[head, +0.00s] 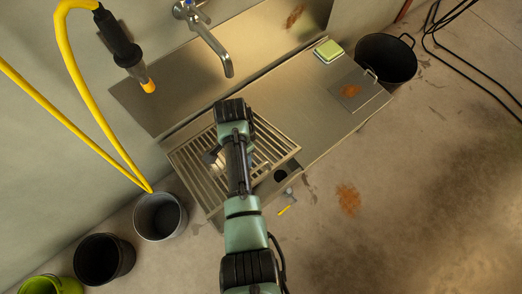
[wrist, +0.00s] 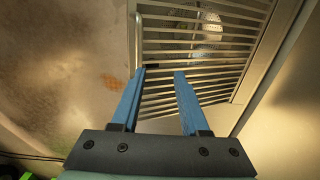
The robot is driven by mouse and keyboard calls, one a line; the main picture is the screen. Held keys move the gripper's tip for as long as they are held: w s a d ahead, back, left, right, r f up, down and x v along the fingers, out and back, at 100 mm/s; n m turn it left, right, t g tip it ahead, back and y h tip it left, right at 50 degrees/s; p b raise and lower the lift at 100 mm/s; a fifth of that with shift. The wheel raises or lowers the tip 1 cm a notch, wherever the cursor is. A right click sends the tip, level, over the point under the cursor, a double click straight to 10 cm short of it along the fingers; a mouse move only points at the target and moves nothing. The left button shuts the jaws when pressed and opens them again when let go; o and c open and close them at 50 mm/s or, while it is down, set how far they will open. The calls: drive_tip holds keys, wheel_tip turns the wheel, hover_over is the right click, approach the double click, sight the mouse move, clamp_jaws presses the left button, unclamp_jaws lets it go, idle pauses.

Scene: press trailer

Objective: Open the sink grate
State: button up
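The sink grate (head: 188,162) is a slatted metal panel at the left end of the steel bench in the head view. My arm crosses over it and hides its middle. In the wrist view the grate (wrist: 215,48) fills the upper right, with a round drain (wrist: 196,27) showing through its slats. I cannot tell whether it lies fully flat. A thin metal handle (wrist: 138,32) runs along its left side there. My gripper (wrist: 160,73) is open, with empty space between its blue fingers. Its left fingertip appears near the handle's lower end; contact is unclear.
A faucet (head: 211,45) and a hanging sprayer (head: 125,50) with a yellow hose stand behind the bench. A green sponge (head: 328,51) lies on the bench (head: 300,100). Buckets stand at left (head: 160,216) and a black pot (head: 386,60) at right. The floor at right is mostly clear.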

drive_tip(key=s+d+f+b, duration=0.1)
drive_tip(key=f, duration=0.2)
drive_tip(key=s+d+f+b, duration=0.1)
drive_tip(key=s+f+b, duration=0.1)
drive_tip(key=s+d+f+b, duration=0.1)
drive_tip(key=s+f+b, duration=0.1)
drive_tip(key=f, duration=0.1)
drive_tip(key=shift+d+f, duration=0.3)
